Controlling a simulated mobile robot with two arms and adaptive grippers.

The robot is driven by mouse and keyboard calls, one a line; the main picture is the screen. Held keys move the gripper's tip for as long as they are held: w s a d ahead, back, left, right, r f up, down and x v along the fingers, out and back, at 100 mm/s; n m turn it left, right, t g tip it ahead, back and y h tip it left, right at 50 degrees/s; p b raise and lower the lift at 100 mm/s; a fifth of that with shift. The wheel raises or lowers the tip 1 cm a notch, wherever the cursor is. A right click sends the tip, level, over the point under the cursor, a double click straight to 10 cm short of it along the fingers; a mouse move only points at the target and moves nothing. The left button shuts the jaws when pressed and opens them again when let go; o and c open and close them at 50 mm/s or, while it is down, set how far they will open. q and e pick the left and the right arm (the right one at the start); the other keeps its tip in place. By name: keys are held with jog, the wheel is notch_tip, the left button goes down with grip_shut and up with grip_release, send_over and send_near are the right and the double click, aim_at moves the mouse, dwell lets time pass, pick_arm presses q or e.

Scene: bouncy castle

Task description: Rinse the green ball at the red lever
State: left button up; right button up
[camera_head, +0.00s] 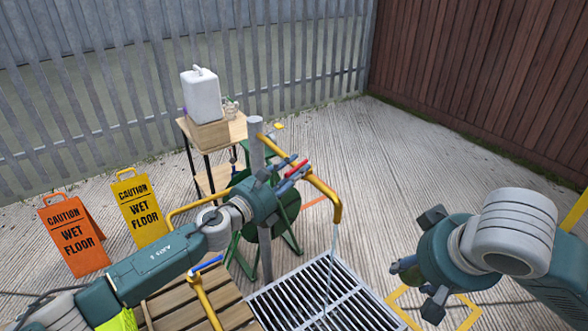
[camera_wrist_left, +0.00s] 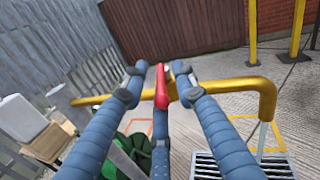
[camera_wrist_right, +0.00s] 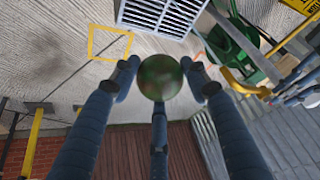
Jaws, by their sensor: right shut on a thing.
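The red lever (camera_head: 296,171) sits on the yellow pipe (camera_head: 324,188) above a floor grate. My left gripper (camera_head: 290,172) is at the lever. In the left wrist view the red lever (camera_wrist_left: 162,88) stands between its spread fingers (camera_wrist_left: 158,82); contact is unclear. A thin stream of water (camera_head: 332,250) falls from the pipe's down-turned end onto the grate. My right gripper (camera_head: 412,280) is right of the grate, apart from the stream. In the right wrist view its fingers are shut on the dark green ball (camera_wrist_right: 160,77). The ball is hidden in the head view.
The metal grate (camera_head: 300,298) lies below the pipe. A green hose reel (camera_head: 282,215) stands behind the post. A table with a white canister (camera_head: 201,96) is further back. Two wet-floor signs (camera_head: 142,208) stand left. A wooden slatted surface (camera_head: 190,300) is at the front.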

pick_arm(q)
jog(key=v, duration=1.2)
dwell(0.5)
